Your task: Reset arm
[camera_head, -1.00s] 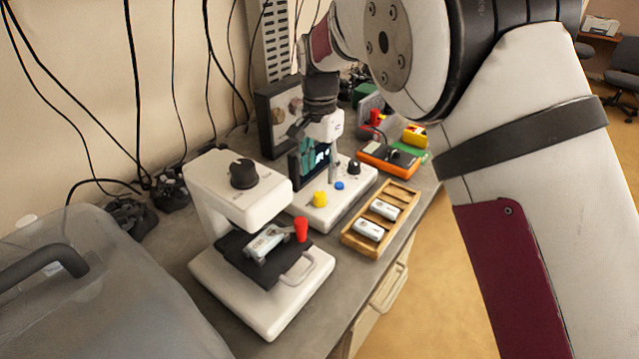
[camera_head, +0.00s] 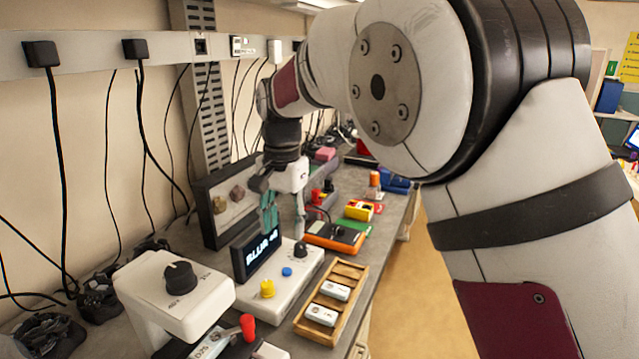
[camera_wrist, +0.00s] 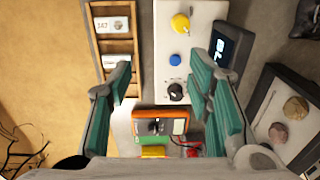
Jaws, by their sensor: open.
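My gripper (camera_head: 284,212) hangs over the bench, fingers down, beside the display of a white control box (camera_head: 262,304). In the wrist view my gripper (camera_wrist: 165,95) shows its teal finger pads spread wide apart with nothing held between them. Below the fingers in that view are the control box (camera_wrist: 172,70), with a yellow knob, a blue button and a black knob, and part of an orange meter (camera_wrist: 140,122). My gripper appears to be above the box, not touching it. The display reads "BLUR" with further characters I cannot make out.
A wooden tray (camera_head: 361,267) with white labelled blocks lies right of the box. A white instrument (camera_head: 180,318) with a black knob stands front left. A framed stone display (camera_head: 215,240) leans behind. Coloured items and the orange meter (camera_head: 335,238) crowd the bench further back.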

